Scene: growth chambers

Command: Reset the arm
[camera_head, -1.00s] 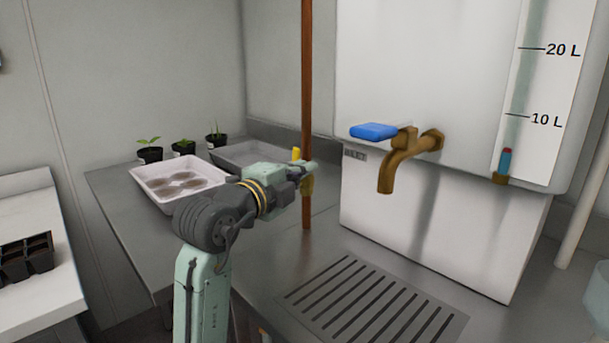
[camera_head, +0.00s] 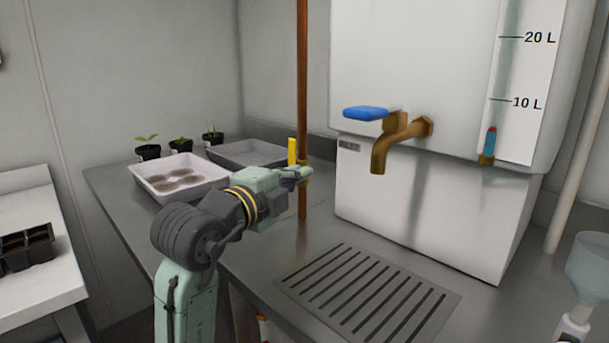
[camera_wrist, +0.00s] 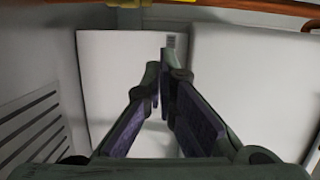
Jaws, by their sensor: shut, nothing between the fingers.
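My arm (camera_head: 215,225) rises from the bottom of the head view and bends to the right over the metal counter. My gripper (camera_head: 300,175) is at its end, close to the upright copper pipe in that view. In the wrist view my gripper (camera_wrist: 162,75) shows its two fingers with their tips together and nothing between them. The fingers point toward white surfaces.
A copper pipe (camera_head: 303,100) with a yellow handle (camera_head: 292,151) stands by my gripper. A white tank (camera_head: 430,60) with a brass tap (camera_head: 390,148) is at right, above a slotted drain (camera_head: 365,300). A white tray (camera_head: 150,183), a grey tray (camera_head: 250,153) and seedling pots (camera_head: 180,146) are behind.

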